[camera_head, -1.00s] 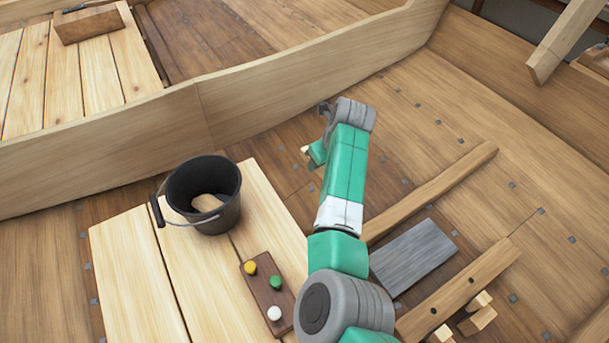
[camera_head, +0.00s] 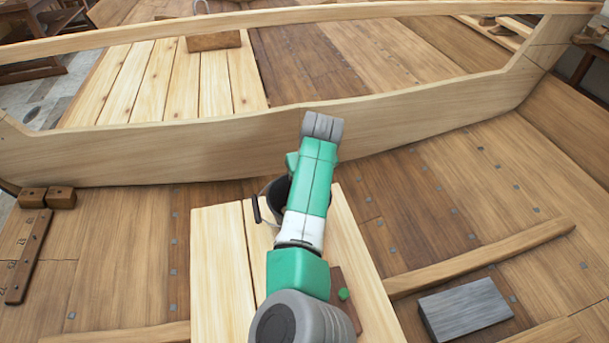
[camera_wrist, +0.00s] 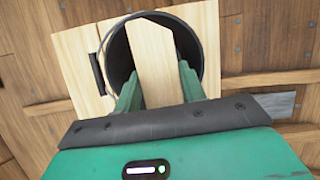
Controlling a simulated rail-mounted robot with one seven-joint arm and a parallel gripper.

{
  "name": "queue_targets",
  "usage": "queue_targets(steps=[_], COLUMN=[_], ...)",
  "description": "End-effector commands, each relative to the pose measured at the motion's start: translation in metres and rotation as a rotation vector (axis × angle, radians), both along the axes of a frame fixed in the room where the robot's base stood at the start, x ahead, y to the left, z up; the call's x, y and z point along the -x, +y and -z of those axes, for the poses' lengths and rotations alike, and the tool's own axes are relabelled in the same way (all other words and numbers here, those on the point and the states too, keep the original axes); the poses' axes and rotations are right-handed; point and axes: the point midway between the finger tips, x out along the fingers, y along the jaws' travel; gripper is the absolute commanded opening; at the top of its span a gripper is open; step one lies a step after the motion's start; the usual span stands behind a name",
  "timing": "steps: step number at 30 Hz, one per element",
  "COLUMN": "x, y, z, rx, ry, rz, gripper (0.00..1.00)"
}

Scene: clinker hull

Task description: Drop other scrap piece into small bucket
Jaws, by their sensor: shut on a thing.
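The small black bucket (camera_head: 278,190) stands on pale boards (camera_head: 222,262) in the head view, partly hidden behind my arm. In the wrist view its round rim (camera_wrist: 111,60) lies beyond my fingers. My gripper (camera_wrist: 158,78) is shut on a pale wooden scrap piece (camera_wrist: 153,48). The scrap piece points away from me and overlaps the bucket's opening; I cannot tell how far it is above the rim. In the head view my arm hides the fingertips and the held piece. The inside of the bucket is mostly hidden now.
A grey slab (camera_head: 465,309) lies to the right. A curved hull plank (camera_head: 160,155) runs behind the bucket.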

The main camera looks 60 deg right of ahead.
Motion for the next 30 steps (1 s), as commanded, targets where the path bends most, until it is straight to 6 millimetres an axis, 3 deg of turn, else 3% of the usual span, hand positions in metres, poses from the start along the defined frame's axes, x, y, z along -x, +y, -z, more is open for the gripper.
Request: queue_targets(steps=[10,20,21,24,30], x=[0.0,0.0,0.0,0.0,0.0], y=[0.001,0.001,0.001,0.001,0.001], z=[0.052,0.054,0.054,0.054,0.054], rx=[0.0,0.0,0.0,0.0,0.0], ry=[0.0,0.0,0.0,0.0,0.0], rz=[-0.001,-0.002,-0.002,-0.002,-0.002], gripper=[0.17,0.17,0.48,0.66,0.66])
